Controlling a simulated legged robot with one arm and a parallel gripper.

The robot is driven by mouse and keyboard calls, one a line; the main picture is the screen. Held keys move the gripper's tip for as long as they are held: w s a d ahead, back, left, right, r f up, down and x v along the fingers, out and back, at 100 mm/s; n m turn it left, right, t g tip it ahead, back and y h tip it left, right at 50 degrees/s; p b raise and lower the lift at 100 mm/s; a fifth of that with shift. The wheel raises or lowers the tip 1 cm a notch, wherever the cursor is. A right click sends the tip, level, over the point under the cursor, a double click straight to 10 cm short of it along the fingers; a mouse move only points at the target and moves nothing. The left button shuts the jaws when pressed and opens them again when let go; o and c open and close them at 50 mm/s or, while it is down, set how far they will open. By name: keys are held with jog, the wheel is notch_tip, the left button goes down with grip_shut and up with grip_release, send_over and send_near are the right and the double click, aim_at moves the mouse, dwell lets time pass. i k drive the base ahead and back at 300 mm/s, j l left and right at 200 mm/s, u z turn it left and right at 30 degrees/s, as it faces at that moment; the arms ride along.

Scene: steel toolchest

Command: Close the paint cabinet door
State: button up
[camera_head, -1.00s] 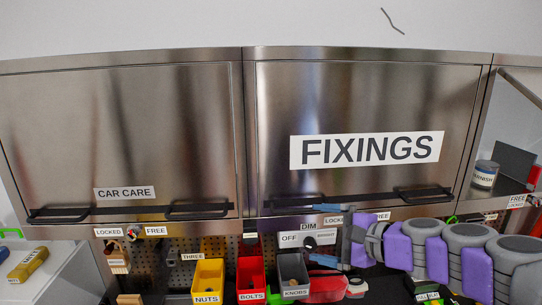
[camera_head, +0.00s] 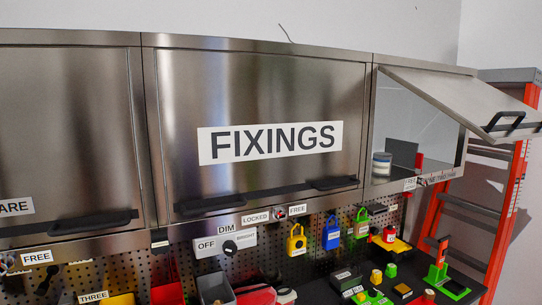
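The cabinet at the right (camera_head: 466,150) stands open. Its steel door (camera_head: 455,98) is hinged at the top and swung up and outward, with a black handle (camera_head: 505,121) near its free edge. No paint label is readable on the door from here. My gripper is not in view, so its state is hidden.
The FIXINGS cabinet (camera_head: 330,90) beside it is shut, as is the car care cabinet (camera_head: 60,110). Below are a pegboard with padlocks (camera_head: 331,233) and a cluttered bench. An orange ladder-like frame (camera_head: 508,215) stands at the right, close to the raised door.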

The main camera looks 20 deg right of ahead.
aim_at(496, 116)
jog(key=z, duration=1.85)
